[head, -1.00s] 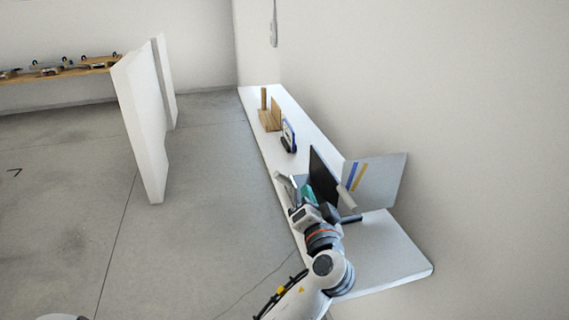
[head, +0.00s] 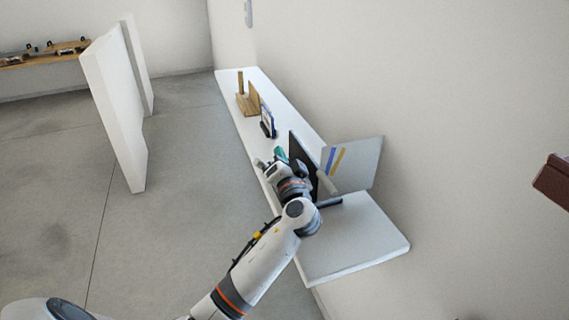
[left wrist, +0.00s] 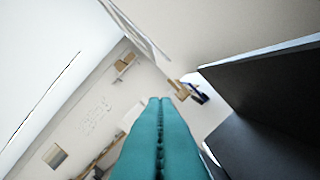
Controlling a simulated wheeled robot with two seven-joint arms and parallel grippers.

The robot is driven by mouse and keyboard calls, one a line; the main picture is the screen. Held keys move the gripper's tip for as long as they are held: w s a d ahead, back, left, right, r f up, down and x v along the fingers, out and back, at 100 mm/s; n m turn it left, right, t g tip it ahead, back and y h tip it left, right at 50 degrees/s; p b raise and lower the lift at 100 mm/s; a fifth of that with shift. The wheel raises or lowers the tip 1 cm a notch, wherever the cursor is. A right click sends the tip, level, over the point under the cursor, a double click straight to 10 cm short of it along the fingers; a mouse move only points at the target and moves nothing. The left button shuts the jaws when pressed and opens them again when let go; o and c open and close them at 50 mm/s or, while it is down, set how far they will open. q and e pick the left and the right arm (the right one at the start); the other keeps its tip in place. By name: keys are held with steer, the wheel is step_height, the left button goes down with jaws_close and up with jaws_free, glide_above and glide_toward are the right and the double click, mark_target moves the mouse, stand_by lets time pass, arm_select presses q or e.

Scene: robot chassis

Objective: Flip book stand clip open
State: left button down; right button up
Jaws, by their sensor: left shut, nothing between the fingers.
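The book stand stands on the white shelf, with a black upright panel (head: 302,153) and a grey panel with blue and yellow stripes (head: 358,168) beside it. A short pale bar (head: 327,182) and a dark bar (head: 329,203) show at its near side. I cannot tell which part is the clip. My left gripper (head: 281,155), with teal fingers, is at the left side of the black panel, partly hidden by its own wrist. In the left wrist view its fingers (left wrist: 160,101) are together and empty, with dark panels (left wrist: 265,85) close on the right. My right gripper is out of view.
The white shelf (head: 350,245) runs along the wall and is bare at its near end. Farther along it stand a small blue and black stand (head: 268,122) and a wooden stand (head: 247,104). A white partition (head: 112,105) stands at left. A reddish-brown object (head: 553,182) shows at the right edge.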

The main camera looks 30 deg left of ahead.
arm_select(q)
steer(key=a+f+p, duration=0.1)
steer(key=s+a+f, duration=0.1)
steer(key=shift+a+f+p, duration=0.3)
steer(key=shift+a+p, duration=0.1)
steer(key=shift+a, duration=0.1)
